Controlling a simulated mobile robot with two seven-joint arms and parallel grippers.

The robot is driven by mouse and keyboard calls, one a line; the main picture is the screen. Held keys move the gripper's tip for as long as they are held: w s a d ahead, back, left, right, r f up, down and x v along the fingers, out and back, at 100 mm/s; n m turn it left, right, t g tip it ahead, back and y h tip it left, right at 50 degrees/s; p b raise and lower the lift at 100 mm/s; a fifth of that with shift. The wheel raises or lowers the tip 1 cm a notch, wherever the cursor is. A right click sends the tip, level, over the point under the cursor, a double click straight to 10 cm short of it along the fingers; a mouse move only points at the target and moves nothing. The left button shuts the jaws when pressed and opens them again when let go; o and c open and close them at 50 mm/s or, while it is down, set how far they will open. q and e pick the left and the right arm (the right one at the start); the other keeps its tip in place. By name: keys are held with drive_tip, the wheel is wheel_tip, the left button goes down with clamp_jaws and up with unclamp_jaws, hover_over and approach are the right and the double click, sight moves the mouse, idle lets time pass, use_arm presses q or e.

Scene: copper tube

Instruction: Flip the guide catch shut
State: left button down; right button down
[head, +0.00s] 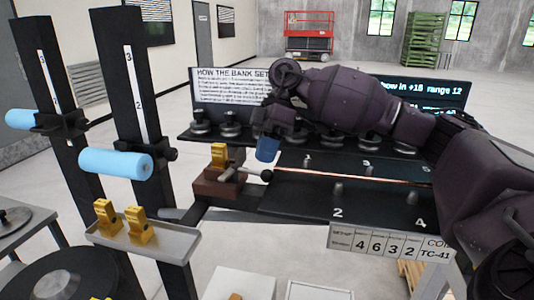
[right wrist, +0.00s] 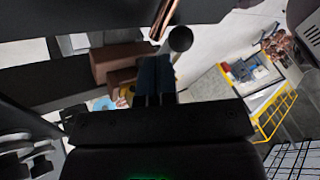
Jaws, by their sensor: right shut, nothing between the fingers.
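The guide is a brown block (head: 220,182) with a yellow piece (head: 219,156) standing in it, at the left end of the black bench. A black ball knob (head: 267,175) on a short lever sits at its right side; I take this lever as the catch. My right gripper (head: 268,150) is shut and empty, its blue fingertips just above the knob. In the right wrist view the fingertips (right wrist: 154,78) are close below the knob (right wrist: 180,39), beside the brown block (right wrist: 120,62); contact cannot be told. The copper tube (head: 345,177) runs right from the knob. My left gripper is out of view.
Two dark posts with light blue cylinders (head: 115,161) stand at the left. A grey tray (head: 150,246) holds two yellow pieces (head: 141,225). Short pegs (head: 337,192) stand on the bench around the tube. Several dark knobs (head: 230,125) line the shelf behind my right arm.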

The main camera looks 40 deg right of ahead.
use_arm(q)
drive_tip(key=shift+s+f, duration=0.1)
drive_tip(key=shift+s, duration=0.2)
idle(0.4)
